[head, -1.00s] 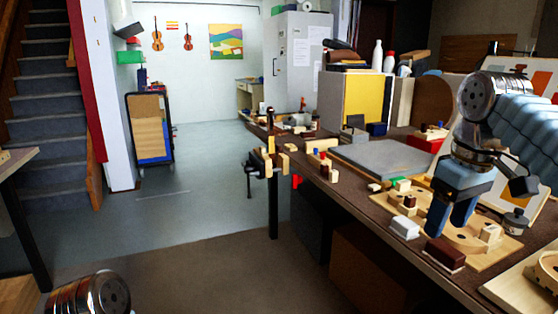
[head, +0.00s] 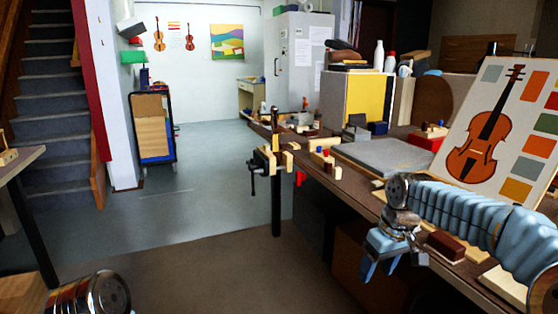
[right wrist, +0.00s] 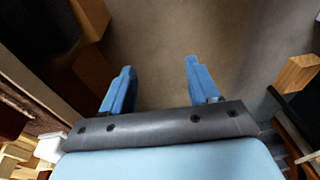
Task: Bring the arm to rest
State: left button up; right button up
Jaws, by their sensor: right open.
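My right arm (head: 455,212) comes in from the right in the head view. My right gripper (head: 378,270) hangs in front of the bench's front edge, pointing down over the floor. In the right wrist view its two blue fingers (right wrist: 155,90) are apart, with only bare floor between them, so it is open and empty. At the lower left of the head view a metal cylindrical part of my left arm (head: 92,295) shows. My left gripper is out of the picture.
The workbench (head: 352,198) runs along the right, with a dark red block (head: 445,246) near its edge. A vise (head: 268,162) juts out at its far end. A violin picture board (head: 500,130) stands at the right. The brown floor (head: 200,275) left of my right gripper is clear.

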jog(key=s+a+f+m+y, duration=0.1)
jog(key=s+a+f, duration=0.15)
jog(key=f, duration=0.65)
jog(key=s+a+f, duration=0.1)
jog(key=a+f, duration=0.2)
jog(key=f, duration=0.6)
jog(key=s+a+f+m+y, duration=0.1)
jog(key=s+a+f, duration=0.15)
jog(key=f, duration=0.65)
jog(key=s+a+f+m, duration=0.1)
jog(key=s+f+m, duration=0.1)
jog(key=s+f, duration=0.4)
jog(key=s+a+f+m, duration=0.2)
jog(key=s+f, duration=0.5)
jog(key=s, duration=0.4)
jog(key=shift+a+f+y, duration=0.25)
jog(key=shift+a+y, duration=0.05)
jog(key=shift+y, duration=0.1)
